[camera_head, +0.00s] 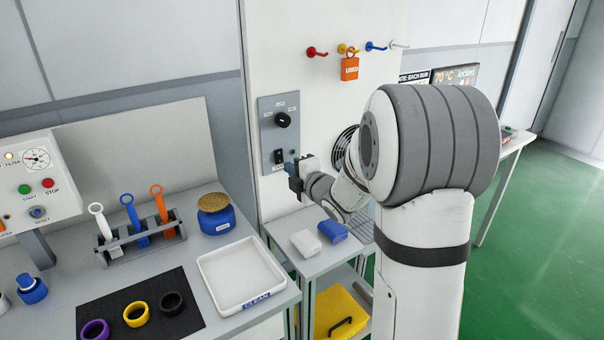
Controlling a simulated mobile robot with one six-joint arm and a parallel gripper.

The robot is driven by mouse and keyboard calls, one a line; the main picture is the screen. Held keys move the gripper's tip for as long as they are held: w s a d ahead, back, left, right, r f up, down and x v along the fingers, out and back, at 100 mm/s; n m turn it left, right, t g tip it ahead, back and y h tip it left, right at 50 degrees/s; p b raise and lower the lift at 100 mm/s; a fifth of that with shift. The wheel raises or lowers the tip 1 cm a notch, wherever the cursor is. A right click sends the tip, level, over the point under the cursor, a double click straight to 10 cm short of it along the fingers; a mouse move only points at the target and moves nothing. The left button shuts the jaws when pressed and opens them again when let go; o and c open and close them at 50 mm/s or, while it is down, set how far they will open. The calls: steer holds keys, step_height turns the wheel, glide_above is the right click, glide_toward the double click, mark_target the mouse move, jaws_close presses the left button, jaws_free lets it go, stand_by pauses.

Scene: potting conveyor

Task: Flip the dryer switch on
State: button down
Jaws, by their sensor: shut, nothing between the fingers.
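A grey control panel (270,103) is fixed to the white wall, with a black rotary knob (283,119) in its upper part. A small black switch (278,156) sits low on the panel; which way it is set is too small to tell. I cannot tell whether it is the dryer's switch. My gripper (289,168) is shut and empty just right of and below the switch, near the panel. Whether a fingertip touches the switch or panel cannot be seen. My arm reaches in from the right.
A small table below holds a white block (306,243) and a blue block (333,231). A yellow bin (330,314) stands beneath. An orange padlock (350,69) hangs among coloured hooks above. A bench at left holds a white tray (272,292) and a tool rack (106,255).

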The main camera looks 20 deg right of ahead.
mark_target(280, 162)
steer(key=shift+p+x, duration=0.3)
steer(key=shift+x, duration=1.25)
steer(key=shift+f, duration=0.1)
steer(key=b, duration=0.2)
steer(key=shift+w+f+b, duration=0.15)
steer(key=shift+f+b, duration=0.15)
steer(key=shift+b, duration=0.1)
steer(key=shift+r, duration=0.35)
steer(key=shift+f, duration=0.1)
steer(key=shift+s+d+f+b, duration=0.1)
steer(key=shift+s+f+b, duration=0.05)
steer(key=shift+s+b, duration=0.15)
steer(key=f+b+v, duration=0.3)
steer(key=v, duration=1)
steer(key=shift+s, duration=0.25)
